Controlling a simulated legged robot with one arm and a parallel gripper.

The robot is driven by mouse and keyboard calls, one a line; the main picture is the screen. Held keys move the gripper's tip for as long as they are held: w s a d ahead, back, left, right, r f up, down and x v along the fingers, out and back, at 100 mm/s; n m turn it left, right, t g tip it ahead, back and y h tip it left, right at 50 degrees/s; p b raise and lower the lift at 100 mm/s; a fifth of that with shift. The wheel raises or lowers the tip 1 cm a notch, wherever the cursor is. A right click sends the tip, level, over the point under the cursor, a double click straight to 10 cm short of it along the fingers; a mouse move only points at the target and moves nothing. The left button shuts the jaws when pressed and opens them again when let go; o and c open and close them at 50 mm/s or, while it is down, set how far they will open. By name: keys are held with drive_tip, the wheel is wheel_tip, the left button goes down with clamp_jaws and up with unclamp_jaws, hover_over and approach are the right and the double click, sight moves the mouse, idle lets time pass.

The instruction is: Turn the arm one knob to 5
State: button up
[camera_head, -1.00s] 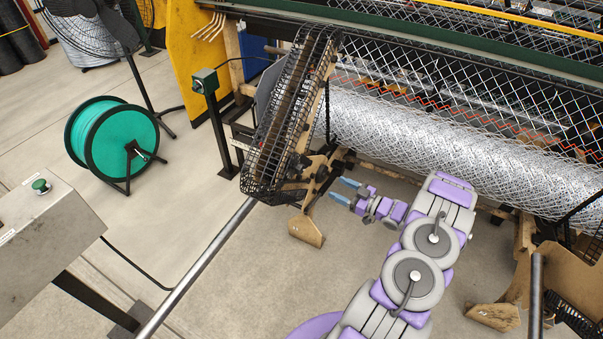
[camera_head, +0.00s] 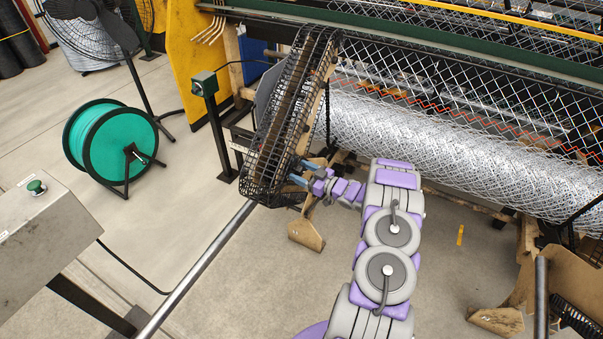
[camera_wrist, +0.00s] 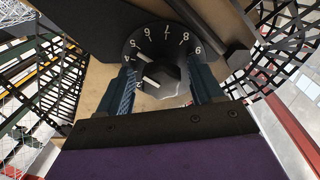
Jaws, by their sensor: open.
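In the wrist view a dark knob (camera_wrist: 162,78) sits on a round black dial with white numbers (camera_wrist: 166,32); 4 to 9 are readable around its left, top and right. White marks show at the knob's left side; which one is its pointer, and the exact setting, I cannot tell. My gripper (camera_wrist: 164,84) is open, one finger on each side of the knob; I cannot tell whether they touch it. In the head view my gripper (camera_head: 296,172) is at the lower end of the black mesh guard (camera_head: 290,115), and the knob is hidden there.
A brown wooden foot (camera_head: 306,234) stands below the guard. A long metal bar (camera_head: 205,262) slopes across the floor at left. The chainlink roll (camera_head: 450,150) lies behind my arm. A grey control box (camera_head: 45,225) is at far left. Floor right of my arm is mostly clear.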

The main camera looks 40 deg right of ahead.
drive_tip(key=shift+w, duration=0.2)
drive_tip(key=c, duration=1)
drive_tip(key=shift+r+m+p, duration=0.15)
drive_tip(key=shift+m+p, duration=0.25)
drive_tip(key=shift+p, duration=0.05)
drive_tip(key=shift+m, duration=0.3)
drive_tip(key=o, duration=1)
drive_tip(key=shift+s, duration=0.1)
